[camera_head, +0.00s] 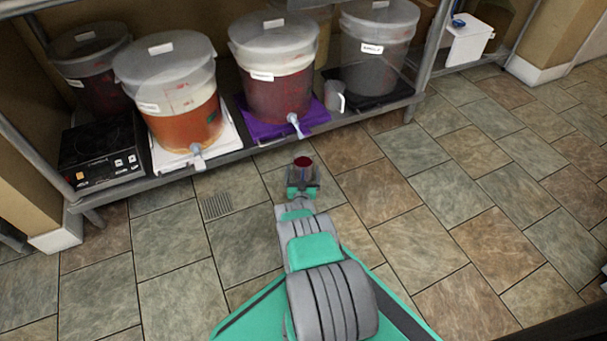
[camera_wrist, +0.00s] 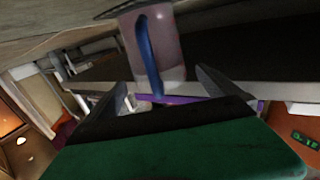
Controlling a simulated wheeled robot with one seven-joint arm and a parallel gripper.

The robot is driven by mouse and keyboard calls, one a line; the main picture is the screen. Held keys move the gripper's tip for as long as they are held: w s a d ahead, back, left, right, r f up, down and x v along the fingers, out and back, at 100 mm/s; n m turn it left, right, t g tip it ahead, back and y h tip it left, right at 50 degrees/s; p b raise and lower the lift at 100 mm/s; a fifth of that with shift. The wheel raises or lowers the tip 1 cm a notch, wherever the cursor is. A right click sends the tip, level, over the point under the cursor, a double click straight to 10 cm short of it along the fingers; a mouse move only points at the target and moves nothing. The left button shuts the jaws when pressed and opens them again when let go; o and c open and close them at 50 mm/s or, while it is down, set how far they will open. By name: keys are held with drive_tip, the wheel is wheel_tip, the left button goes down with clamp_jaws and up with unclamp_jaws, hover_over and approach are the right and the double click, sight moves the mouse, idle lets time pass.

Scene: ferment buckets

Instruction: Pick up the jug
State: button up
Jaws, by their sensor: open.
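A small jug (camera_head: 302,161) with a dark red inside shows in the head view just beyond my gripper (camera_head: 303,181), low in front of the shelf. In the wrist view the jug (camera_wrist: 178,52) is pinkish and see-through, with a blue handle (camera_wrist: 148,55) facing my gripper (camera_wrist: 163,88). The fingers are open, and the handle appears between or just beyond their tips. I cannot tell whether they touch it. The jug's lower part is hidden from the head view by my gripper.
A grey jug (camera_head: 335,96) stands on the shelf (camera_head: 262,146) beside a purple cloth (camera_head: 257,129). Lidded buckets, including an orange one (camera_head: 186,127) and a red one (camera_head: 278,95), line the shelf, with taps jutting over its front edge. Tiled floor (camera_head: 480,215) is clear at right.

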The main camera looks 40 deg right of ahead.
drive_tip(key=shift+w+d+f+b, duration=0.2)
drive_tip(key=shift+w+d+b, duration=0.2)
drive_tip(key=shift+w+d, duration=0.2)
drive_tip(key=shift+w+d+r, duration=0.2)
drive_tip(key=shift+w+d, duration=0.05)
drive_tip(key=shift+w, duration=0.05)
drive_tip(key=c, duration=1.9)
drive_tip(key=shift+r, duration=0.1)
drive_tip(key=shift+c, duration=0.5)
drive_tip(key=shift+r, duration=0.1)
